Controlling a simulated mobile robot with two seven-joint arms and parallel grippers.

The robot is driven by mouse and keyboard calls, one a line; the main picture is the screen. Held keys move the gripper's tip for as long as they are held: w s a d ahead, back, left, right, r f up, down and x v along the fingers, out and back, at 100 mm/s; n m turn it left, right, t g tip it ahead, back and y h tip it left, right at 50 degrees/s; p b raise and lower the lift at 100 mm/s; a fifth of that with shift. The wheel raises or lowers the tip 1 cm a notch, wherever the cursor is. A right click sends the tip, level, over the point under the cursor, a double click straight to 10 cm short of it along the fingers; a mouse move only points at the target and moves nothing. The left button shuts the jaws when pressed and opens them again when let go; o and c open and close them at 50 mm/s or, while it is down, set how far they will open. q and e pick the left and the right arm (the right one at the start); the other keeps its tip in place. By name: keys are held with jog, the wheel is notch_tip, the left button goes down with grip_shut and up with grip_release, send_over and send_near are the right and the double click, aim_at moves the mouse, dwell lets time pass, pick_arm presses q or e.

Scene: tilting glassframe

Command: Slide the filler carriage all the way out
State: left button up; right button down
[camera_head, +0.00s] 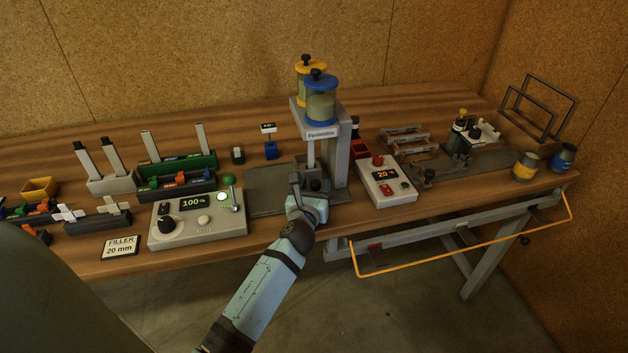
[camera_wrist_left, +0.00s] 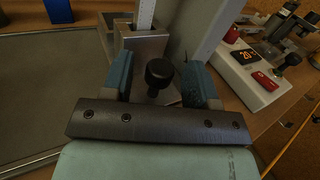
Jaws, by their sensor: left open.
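The filler stand (camera_head: 340,145) is a grey column on the bench with a blue-capped jar and a yellow-capped jar on top. At its foot is a metal carriage block (camera_wrist_left: 146,46) with a black knob (camera_wrist_left: 158,72) in front and an upright scale rising behind. My left gripper (camera_head: 314,192) is at the stand's foot and covers much of the carriage in the head view. In the left wrist view its blue fingers (camera_wrist_left: 158,84) are apart, one on each side of the knob. Contact with the knob cannot be told. My right gripper is not in view.
A dark flat plate (camera_head: 266,194) lies left of the carriage. A control box reading 100% (camera_head: 198,222) stands left of it, and a box reading 20 (camera_head: 386,182) stands close on the right. An orange rail (camera_head: 460,252) runs below the bench's front edge.

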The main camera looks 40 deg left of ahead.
pick_arm(q)
jog(key=shift+w, duration=0.25)
grip_shut()
jog(key=s+a+p, duration=0.1)
jog(key=s+a, duration=0.1)
jog(key=s, duration=0.1)
jog(key=s+a+p, duration=0.1)
jog(key=s+a, duration=0.2)
jog(key=shift+s+a, duration=0.45)
jog(key=shift+s, duration=0.05)
grip_release()
